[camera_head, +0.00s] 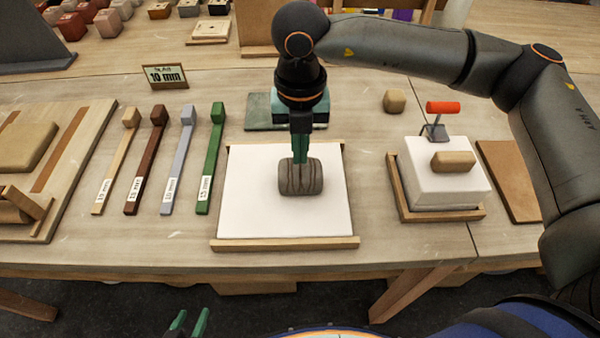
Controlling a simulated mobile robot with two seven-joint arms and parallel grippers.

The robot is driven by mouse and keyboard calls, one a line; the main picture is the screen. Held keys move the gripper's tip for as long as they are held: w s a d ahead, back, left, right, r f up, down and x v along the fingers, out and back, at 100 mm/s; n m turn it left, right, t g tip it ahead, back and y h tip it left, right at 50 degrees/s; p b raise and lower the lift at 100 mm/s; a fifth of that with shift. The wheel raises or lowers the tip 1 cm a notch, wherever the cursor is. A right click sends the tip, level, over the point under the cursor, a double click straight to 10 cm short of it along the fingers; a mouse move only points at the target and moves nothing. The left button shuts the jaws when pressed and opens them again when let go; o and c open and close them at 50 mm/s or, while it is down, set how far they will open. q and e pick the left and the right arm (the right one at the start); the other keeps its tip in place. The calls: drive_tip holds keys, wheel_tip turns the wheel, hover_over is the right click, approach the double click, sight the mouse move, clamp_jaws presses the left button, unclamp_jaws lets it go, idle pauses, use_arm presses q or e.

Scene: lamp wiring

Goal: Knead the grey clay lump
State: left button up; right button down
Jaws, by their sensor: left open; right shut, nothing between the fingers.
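The grey clay lump (301,182) lies on a white board (255,205) with wooden edge strips at the table's centre. It is a short rounded block with dark grooves across it. My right gripper (300,160) comes down from above, with its green fingers closed together and empty. Its fingertips are at the top of the lump's back side; whether they press into it I cannot tell. My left gripper (188,323) shows only its green fingertips at the bottom edge, open and apart, in front of the table and well away from the lump.
Several coloured sticks with labels, including a green one (211,160), lie left of the board. A "10 mm" sign (165,76) stands behind them.

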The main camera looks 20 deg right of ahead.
drive_tip(key=shift+f, duration=0.2)
drive_tip(key=shift+f+b, duration=0.75)
drive_tip(key=shift+b, duration=0.2)
drive_tip(key=shift+r+p, duration=0.6)
drive_tip(key=shift+r, duration=0.55)
drive_tip(key=shift+f, duration=0.2)
drive_tip(key=shift+f+b, duration=1)
drive_tip(key=shift+b, duration=0.15)
